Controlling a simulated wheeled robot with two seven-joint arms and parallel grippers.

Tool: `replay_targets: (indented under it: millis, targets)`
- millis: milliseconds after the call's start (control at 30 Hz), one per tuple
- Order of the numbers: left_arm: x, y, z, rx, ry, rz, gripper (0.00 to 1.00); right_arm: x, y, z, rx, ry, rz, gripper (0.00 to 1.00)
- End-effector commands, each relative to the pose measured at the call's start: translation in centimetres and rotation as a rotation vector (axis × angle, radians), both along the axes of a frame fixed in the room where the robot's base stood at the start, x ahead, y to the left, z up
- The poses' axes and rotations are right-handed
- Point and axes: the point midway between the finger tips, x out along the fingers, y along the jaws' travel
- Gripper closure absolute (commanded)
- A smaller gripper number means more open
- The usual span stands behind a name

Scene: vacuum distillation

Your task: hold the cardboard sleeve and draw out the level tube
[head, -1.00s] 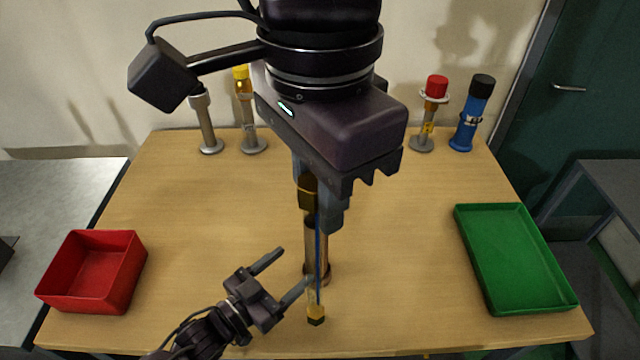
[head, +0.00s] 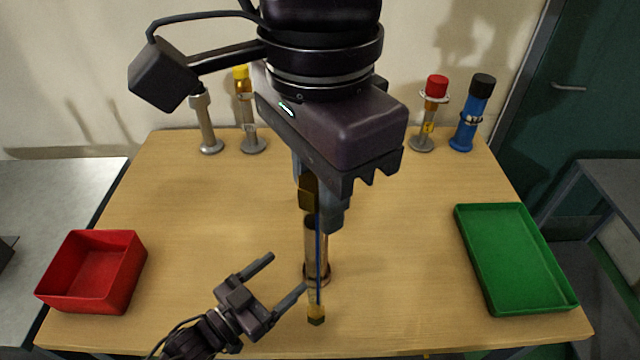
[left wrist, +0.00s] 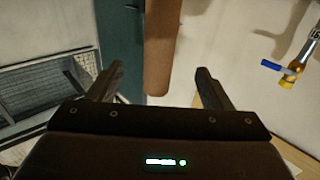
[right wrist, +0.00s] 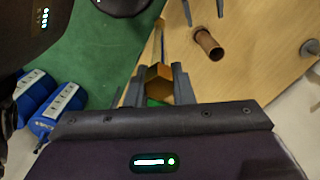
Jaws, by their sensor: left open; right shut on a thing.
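The brown cardboard sleeve (head: 316,240) stands upright at the middle front of the table, with its open top showing. It also shows in the left wrist view (left wrist: 162,45) and the right wrist view (right wrist: 208,43). My right gripper (head: 322,215) is shut on the gold upper end of the level tube (head: 318,290). The tube hangs upright beside the sleeve, clear of it, and crosses in front of it in the head view. Its gold end shows between the fingers in the right wrist view (right wrist: 159,84). My left gripper (head: 287,272) is open and empty, just left of the sleeve.
A red bin (head: 92,270) stands at the front left and a green tray (head: 515,258) at the right. Several upright stands and tubes, one with a red cap (head: 436,87) and one blue (head: 471,115), line the back edge. The table's middle left is clear.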

Motion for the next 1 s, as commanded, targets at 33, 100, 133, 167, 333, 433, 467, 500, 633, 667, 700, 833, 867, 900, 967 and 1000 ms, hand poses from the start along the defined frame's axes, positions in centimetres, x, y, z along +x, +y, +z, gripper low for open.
replay_targets:
  millis: [33, 100, 133, 167, 333, 433, 467, 500, 633, 667, 700, 833, 867, 900, 967, 1000]
  targets:
    - [0.0, 0.0, 0.0, 0.0, 0.0, 0.0, 0.27, 0.0, 0.0, 0.0, 0.0, 0.0, 0.0, 1.0]
    - [0.0, 0.0, 0.0, 0.0, 0.0, 0.0, 0.27, 0.0, 0.0, 0.1, 0.0, 0.0, 0.0, 1.0]
    - [-0.1, 0.1, 0.1, 0.0, 0.0, 0.0, 0.27, 0.0, 0.0, 0.1, 0.001, -0.001, 0.0, 1.0]
    - [-0.1, 0.1, 0.1, 0.001, 0.001, 0.0, 0.27, 0.0, 0.0, 0.2, 0.001, -0.001, 0.0, 1.0]
    - [-1.0, 1.0, 0.2, 0.001, 0.003, 0.001, 0.27, 0.0, 0.0, 1.2, 0.001, -0.001, 0.0, 1.0]
    - [-1.6, 1.6, 0.3, 0.001, 0.003, 0.0, 0.27, 0.0, 0.0, 1.7, 0.0, 0.0, 0.0, 1.0]
    - [-1.8, 1.8, 0.3, 0.001, 0.003, 0.0, 0.27, 0.0, 0.0, 1.8, 0.0, 0.0, 0.0, 1.0]
    - [-2.0, 2.0, 0.3, 0.001, 0.003, 0.0, 0.27, 0.0, 0.0, 2.0, 0.001, -0.001, 0.0, 1.0]
    - [-2.8, 2.7, 0.3, 0.001, 0.003, 0.0, 0.27, 0.0, 0.0, 2.7, 0.0, 0.0, 0.0, 1.0]
    - [-2.9, 2.9, 0.4, 0.002, 0.004, 0.0, 0.27, 0.0, 0.0, 2.9, 0.0, 0.0, 0.0, 1.0]
    - [-3.2, 3.1, 0.4, 0.002, 0.004, 0.0, 0.27, 0.0, 0.0, 3.1, 0.0, 0.0, 0.0, 1.0]
    - [-3.9, 3.9, 0.5, 0.002, 0.002, 0.001, 0.27, 0.0, 0.0, 3.8, 0.0, 0.0, 0.0, 1.0]
    - [-4.0, 4.1, 0.5, 0.001, 0.001, 0.001, 0.27, 0.0, 0.0, 3.9, 0.0, 0.0, 0.0, 1.0]
    - [-4.3, 4.3, 0.5, 0.001, 0.001, 0.001, 0.27, 0.0, 0.0, 4.1, 0.0, 0.0, 0.0, 1.0]
    - [-4.6, 4.6, 0.5, 0.002, 0.002, 0.0, 0.27, 0.0, 0.0, 4.5, 0.0, 0.0, 0.0, 1.0]
    - [-4.9, 4.8, 0.5, 0.001, 0.001, 0.0, 0.27, 0.0, 0.0, 4.7, 0.0, 0.0, 0.0, 1.0]
